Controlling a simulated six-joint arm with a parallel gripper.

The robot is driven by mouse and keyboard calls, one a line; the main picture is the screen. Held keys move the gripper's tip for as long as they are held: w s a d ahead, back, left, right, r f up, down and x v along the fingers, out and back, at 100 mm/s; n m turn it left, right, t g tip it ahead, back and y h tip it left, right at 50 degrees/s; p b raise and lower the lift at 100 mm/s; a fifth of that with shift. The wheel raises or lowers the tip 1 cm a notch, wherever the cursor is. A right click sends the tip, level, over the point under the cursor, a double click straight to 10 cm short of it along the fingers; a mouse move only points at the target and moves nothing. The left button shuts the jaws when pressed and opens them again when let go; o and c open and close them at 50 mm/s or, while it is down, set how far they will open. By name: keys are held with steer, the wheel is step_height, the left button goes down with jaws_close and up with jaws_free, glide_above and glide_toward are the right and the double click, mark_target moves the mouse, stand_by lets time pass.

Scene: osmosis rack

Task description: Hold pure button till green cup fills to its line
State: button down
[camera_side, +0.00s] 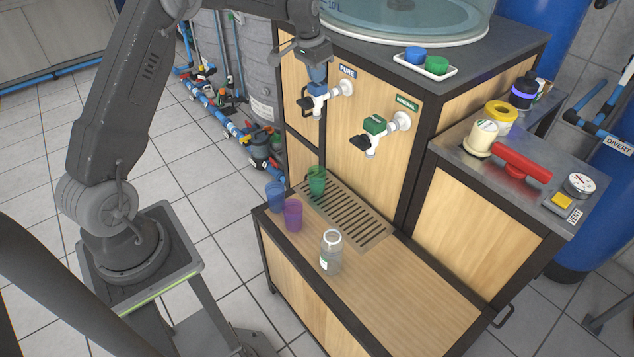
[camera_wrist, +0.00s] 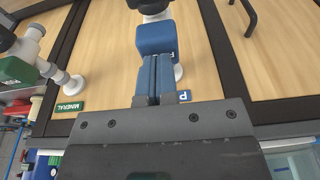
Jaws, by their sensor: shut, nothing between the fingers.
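My gripper (camera_side: 317,72) is shut with nothing between its fingers, pointing down at the blue button (camera_side: 317,88) on the PURE tap (camera_side: 338,90). In the wrist view the closed fingertips (camera_wrist: 157,62) overlap the blue button (camera_wrist: 155,37); they look in contact with it, though how far it is pressed I cannot tell. The green cup (camera_side: 317,181) stands upright on the drip grate (camera_side: 352,220), below the PURE tap. The cup's line and its water level are too small to make out.
A blue cup (camera_side: 275,196) and a purple cup (camera_side: 293,214) stand left of the grate, with a clear bottle (camera_side: 331,252) in front. The MINERAL tap (camera_side: 399,122) with its green button (camera_side: 375,124) is to the right. The counter's right front (camera_side: 410,300) is clear.

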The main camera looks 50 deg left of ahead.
steer(key=shift+f, duration=0.65)
stand_by(2.2)
steer(key=shift+r, duration=0.1)
step_height(320, 180, up, 6)
stand_by(0.3)
steer(key=s+d+r+t, duration=0.2)
steer(key=s+d+r, duration=0.9)
steer(key=s+d, duration=0.35)
steer(key=s+d+f, duration=0.2)
steer(key=s+d, duration=0.1)
steer(key=s, duration=0.7)
steer(key=s+d+f+t, duration=0.1)
steer(key=s+d, duration=0.3)
steer(key=s, duration=0.5)
steer(key=shift+s+d+f, duration=0.2)
steer(key=shift+s+f, duration=0.15)
steer(key=shift+f, duration=0.35)
